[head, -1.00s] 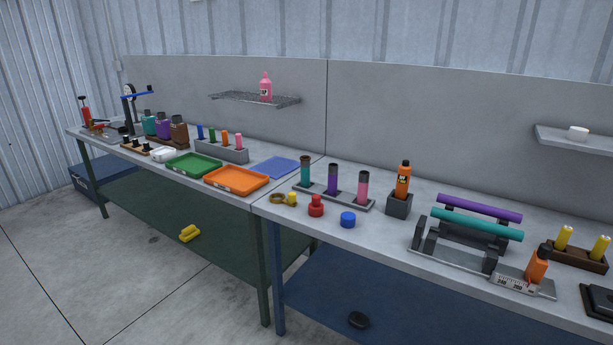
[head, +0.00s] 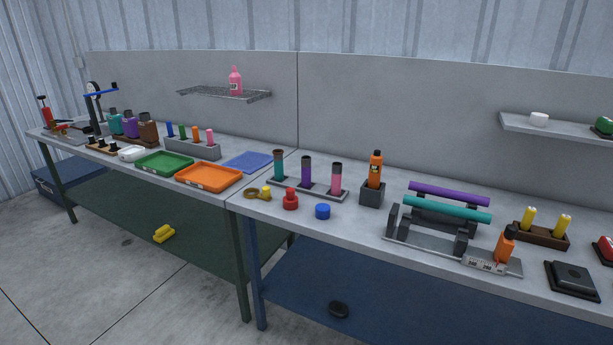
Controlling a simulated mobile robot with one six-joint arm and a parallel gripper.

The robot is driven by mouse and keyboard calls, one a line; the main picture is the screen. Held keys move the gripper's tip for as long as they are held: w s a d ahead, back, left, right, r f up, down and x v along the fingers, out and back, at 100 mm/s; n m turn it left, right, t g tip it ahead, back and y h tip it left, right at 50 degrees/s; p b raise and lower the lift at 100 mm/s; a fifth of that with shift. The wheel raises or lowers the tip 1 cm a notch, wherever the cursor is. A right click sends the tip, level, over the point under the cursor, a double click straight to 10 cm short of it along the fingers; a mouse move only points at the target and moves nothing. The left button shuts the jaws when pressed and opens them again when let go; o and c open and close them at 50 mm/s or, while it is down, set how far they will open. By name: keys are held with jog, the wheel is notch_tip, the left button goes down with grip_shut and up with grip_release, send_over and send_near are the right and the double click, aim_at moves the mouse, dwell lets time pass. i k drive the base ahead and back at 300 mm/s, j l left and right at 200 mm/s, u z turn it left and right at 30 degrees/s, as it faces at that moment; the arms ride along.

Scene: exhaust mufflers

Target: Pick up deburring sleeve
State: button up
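No thing in the head view is plainly labelled as the deburring sleeve, and I cannot tell which one it is. Several small items stand on the right bench: a blue short cylinder (head: 322,211), a red knob-like piece (head: 290,199), a brown ring (head: 250,194) and a small yellow piece (head: 266,191). Behind them, a grey rack holds a teal cylinder (head: 279,166), a purple cylinder (head: 306,172) and a pink cylinder (head: 336,180), all dark-topped. My gripper is out of view.
A grey stand holds a purple tube (head: 448,194) and a teal tube (head: 447,209). An orange bottle (head: 375,169) sits in a dark block. An orange tray (head: 208,176) and a green tray (head: 163,163) lie on the left bench. Floor in front is mostly clear.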

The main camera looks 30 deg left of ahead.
aim_at(290, 201)
jog(key=u, duration=1.25)
